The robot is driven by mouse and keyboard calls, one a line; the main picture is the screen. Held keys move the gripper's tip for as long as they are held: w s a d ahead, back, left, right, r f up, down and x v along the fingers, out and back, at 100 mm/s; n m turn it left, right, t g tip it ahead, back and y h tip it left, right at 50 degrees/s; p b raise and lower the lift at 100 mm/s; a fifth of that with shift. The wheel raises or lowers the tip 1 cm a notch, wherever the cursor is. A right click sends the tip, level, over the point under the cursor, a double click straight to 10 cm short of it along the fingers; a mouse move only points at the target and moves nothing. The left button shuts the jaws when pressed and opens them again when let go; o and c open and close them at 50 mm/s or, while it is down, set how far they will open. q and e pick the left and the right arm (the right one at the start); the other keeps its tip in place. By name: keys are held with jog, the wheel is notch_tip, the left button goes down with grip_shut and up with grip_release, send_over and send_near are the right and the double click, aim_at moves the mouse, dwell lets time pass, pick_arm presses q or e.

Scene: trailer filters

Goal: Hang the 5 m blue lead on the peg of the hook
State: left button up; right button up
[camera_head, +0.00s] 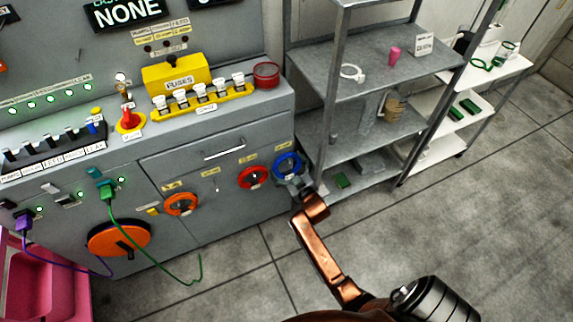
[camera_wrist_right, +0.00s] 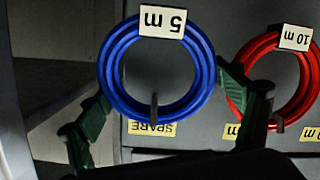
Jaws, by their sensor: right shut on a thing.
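The blue lead (camera_head: 287,165) is a round coil at the right end of the grey cabinet's front. In the right wrist view the blue lead (camera_wrist_right: 115,80) carries a "5 m" tag and appears upside down. My right gripper (camera_head: 293,182) is shut on it, with dark green fingers on either side of the coil in the wrist view. The hook's peg (camera_wrist_right: 154,107) shows inside the ring and overlaps its lower edge in that view, beside a "SPARE" label (camera_wrist_right: 152,128). Whether the coil's weight rests on the peg cannot be told. My left gripper is not in view.
A red coil (camera_head: 253,178), tagged "10 m" in the wrist view (camera_wrist_right: 243,85), hangs close beside the blue one. An orange coil (camera_head: 181,204) hangs further left. A grey shelf rack (camera_head: 330,160) stands close on the right. The floor (camera_head: 400,240) in front is clear.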

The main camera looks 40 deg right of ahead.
jog(key=o, duration=1)
jog(key=shift+c, duration=0.2)
jog(key=o, duration=0.3)
jog(key=shift+o, duration=0.3)
jog(key=shift+s, duration=0.25)
jog(key=v, duration=1.1)
jog(key=shift+s, duration=0.2)
